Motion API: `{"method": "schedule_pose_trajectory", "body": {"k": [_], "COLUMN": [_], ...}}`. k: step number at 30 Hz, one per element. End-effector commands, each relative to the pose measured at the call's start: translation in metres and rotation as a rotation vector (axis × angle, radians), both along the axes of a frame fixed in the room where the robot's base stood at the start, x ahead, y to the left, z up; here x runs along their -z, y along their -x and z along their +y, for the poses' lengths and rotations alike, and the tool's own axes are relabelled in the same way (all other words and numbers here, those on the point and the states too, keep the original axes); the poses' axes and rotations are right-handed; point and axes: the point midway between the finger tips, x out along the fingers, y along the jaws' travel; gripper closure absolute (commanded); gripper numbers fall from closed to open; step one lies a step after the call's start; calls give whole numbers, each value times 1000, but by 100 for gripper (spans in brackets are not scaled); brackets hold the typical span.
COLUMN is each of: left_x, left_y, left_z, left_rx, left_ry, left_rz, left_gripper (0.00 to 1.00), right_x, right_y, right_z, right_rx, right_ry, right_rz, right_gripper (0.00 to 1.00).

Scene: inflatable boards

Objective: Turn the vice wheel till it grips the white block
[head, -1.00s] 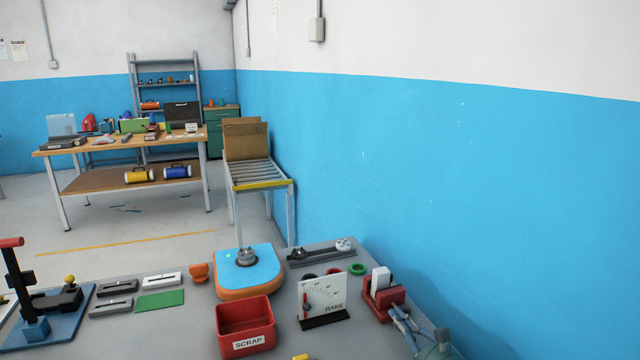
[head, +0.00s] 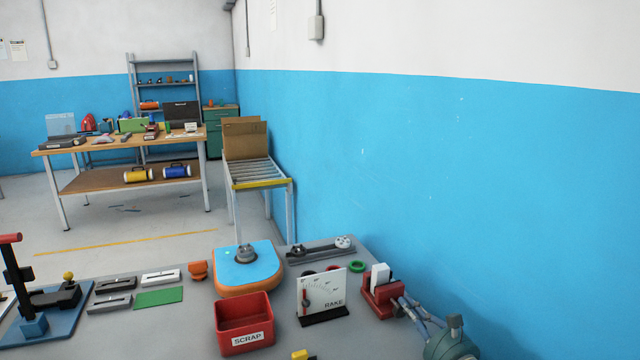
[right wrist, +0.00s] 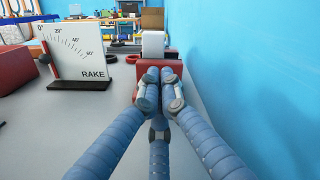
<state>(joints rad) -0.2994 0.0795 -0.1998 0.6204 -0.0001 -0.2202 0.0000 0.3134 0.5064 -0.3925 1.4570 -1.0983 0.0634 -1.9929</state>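The red vice (head: 384,300) stands on the grey bench at its right side, near the blue wall. The white block (head: 380,275) stands upright in it; it also shows in the right wrist view (right wrist: 153,43). The vice wheel cannot be made out; my fingers cover the near face of the vice. My right gripper (head: 404,304) comes from the lower right, its blue fingertips at the vice's near side. In the right wrist view the fingertips (right wrist: 160,80) bunch close together before the red vice body (right wrist: 174,69). Whether they hold the wheel is hidden. My left gripper is out of view.
The white RAKE gauge board (head: 322,294) stands just left of the vice. A red SCRAP bin (head: 244,325) is further left. A green ring (head: 357,266) lies behind the vice. The blue wall (head: 480,200) bounds the right side.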

Motion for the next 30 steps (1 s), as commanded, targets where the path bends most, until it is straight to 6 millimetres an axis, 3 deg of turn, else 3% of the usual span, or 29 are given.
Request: {"method": "schedule_pose_trajectory", "body": {"k": [1,2,21,30], "left_x": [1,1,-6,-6], "left_y": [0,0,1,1], "left_z": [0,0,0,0], "left_rx": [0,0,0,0], "left_ry": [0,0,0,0], "left_rz": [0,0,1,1], "left_gripper": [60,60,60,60], "right_x": [12,13,5,1], "right_y": [2,3,5,35], "right_z": [-1,-1,2,-10], "right_rx": [0,-1,-6,-6], "right_ry": [6,5,3,3], "right_rz": [17,18,20,15], "right_gripper": [100,100,100,100]}}
